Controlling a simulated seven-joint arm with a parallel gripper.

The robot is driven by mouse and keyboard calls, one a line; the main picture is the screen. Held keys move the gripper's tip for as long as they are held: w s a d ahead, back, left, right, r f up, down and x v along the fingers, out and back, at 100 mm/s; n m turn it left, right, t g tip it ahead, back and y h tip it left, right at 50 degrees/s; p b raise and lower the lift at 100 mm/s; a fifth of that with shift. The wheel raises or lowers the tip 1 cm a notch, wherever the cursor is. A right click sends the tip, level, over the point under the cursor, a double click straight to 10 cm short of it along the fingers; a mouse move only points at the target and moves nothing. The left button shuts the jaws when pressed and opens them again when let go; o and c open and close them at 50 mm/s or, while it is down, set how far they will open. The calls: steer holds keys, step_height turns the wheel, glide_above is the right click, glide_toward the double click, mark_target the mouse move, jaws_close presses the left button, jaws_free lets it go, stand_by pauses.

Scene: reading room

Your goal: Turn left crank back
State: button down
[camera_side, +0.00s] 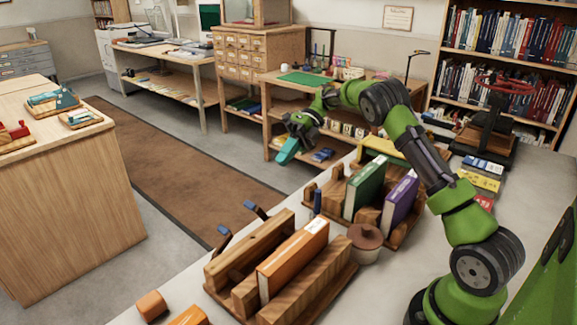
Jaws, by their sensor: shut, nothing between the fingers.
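A wooden book press (330,270) holds an orange book (292,260) upright in the foreground. Two crank handles with blue grips rise at its far side: one crank (222,236) at the left and another crank (255,211) to its right. A second wooden press (332,192) behind it holds a green book (365,188) and a purple book (399,201). A blue upright piece (318,201) stands at its left end. My gripper (286,155) has teal fingers, is shut and empty, and hangs beyond both presses, apart from the cranks.
A brown lidded pot (365,240) stands between the presses. A wooden block (152,305) lies at the table's near left edge. Small books (480,180) and a dark press with a red wheel (492,110) are at the right. Open floor with a brown rug (170,150) lies left of the table.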

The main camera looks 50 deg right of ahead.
mark_target(247, 204)
steer(key=x, duration=1.1)
steer(key=shift+a+f, duration=0.15)
steer(key=shift+a, duration=0.15)
steer(key=shift+a+h, duration=0.25)
steer(key=shift+h, duration=0.05)
steer(key=shift+a, duration=0.15)
steer(key=shift+a+h, duration=0.7)
steer(key=shift+h, duration=0.5)
steer(key=shift+a+f+h, duration=0.3)
steer(key=shift+a+h, duration=0.15)
steer(key=shift+h, duration=0.35)
steer(key=shift+a+f, duration=0.15)
steer(key=shift+a, duration=0.35)
